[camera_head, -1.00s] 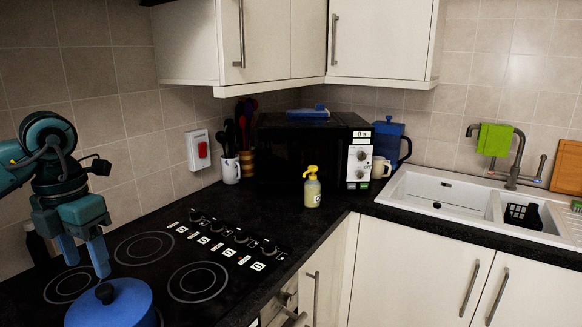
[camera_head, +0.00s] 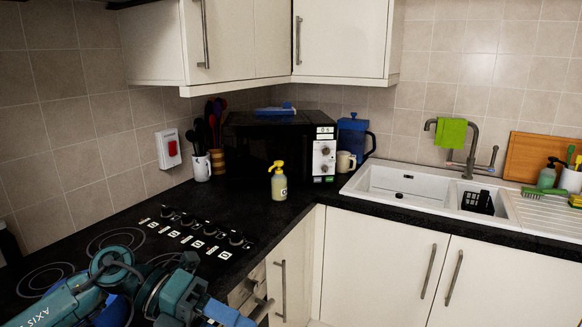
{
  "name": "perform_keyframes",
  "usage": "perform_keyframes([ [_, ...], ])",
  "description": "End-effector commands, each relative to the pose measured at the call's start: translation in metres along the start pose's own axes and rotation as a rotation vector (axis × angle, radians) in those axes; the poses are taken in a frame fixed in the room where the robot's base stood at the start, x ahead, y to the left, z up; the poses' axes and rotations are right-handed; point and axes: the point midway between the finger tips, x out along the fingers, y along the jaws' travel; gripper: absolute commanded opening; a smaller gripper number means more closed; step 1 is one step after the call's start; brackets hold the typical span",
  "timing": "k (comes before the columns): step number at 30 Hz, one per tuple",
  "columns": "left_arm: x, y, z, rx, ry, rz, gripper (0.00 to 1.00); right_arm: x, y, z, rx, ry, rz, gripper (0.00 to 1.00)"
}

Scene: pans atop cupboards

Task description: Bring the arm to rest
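My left arm reaches in from the lower left, low over the hob. Its gripper (camera_head: 222,313) is at the bottom edge of the head view, with a blue finger pointing right past the hob's front edge. The fingers are partly cut off by the frame, so their opening cannot be told. No object shows between the visible parts. A blue lidded pan (camera_head: 113,311) on the hob is mostly hidden behind my arm; only patches of blue show. My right gripper is not in view.
The black hob (camera_head: 110,240) lies on the dark worktop. A yellow-topped soap bottle (camera_head: 279,183) stands before the black microwave (camera_head: 270,150). The white sink (camera_head: 400,188) is to the right, above white cupboards (camera_head: 380,262).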

Motion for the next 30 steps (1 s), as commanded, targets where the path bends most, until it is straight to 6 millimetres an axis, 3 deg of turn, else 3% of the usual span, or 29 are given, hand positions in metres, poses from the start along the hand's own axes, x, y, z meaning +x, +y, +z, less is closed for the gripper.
perform_keyframes([
  [1, 0.02, -0.008, 0.0, -0.059, -0.054, -0.152, 0.56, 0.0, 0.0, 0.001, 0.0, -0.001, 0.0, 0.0],
  [3, 0.034, -0.02, 0.007, -0.153, -0.158, -0.346, 0.56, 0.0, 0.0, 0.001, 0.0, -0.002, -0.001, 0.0],
  [7, 0.04, -0.019, 0.024, -0.4, -0.391, -0.656, 0.56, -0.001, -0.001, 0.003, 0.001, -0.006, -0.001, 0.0],
  [11, 0.031, 0.02, 0.034, -0.727, -0.657, -0.881, 0.56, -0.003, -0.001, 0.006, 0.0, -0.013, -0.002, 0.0],
  [14, 0.026, 0.074, 0.024, -1.026, -0.871, -0.989, 0.56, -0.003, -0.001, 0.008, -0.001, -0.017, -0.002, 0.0],
  [18, 0.033, 0.165, -0.026, -1.486, -1.149, -1.031, 0.56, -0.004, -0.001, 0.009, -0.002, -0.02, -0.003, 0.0],
  [21, 0.046, 0.212, -0.074, -1.76, -1.285, -1.001, 0.56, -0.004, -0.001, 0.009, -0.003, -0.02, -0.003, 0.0],
  [25, 0.063, 0.248, -0.129, -2.02, -1.391, -0.938, 0.56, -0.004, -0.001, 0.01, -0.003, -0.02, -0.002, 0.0],
  [30, 0.075, 0.264, -0.165, -2.179, -1.443, -0.888, 0.56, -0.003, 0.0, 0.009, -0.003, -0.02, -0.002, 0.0],
])
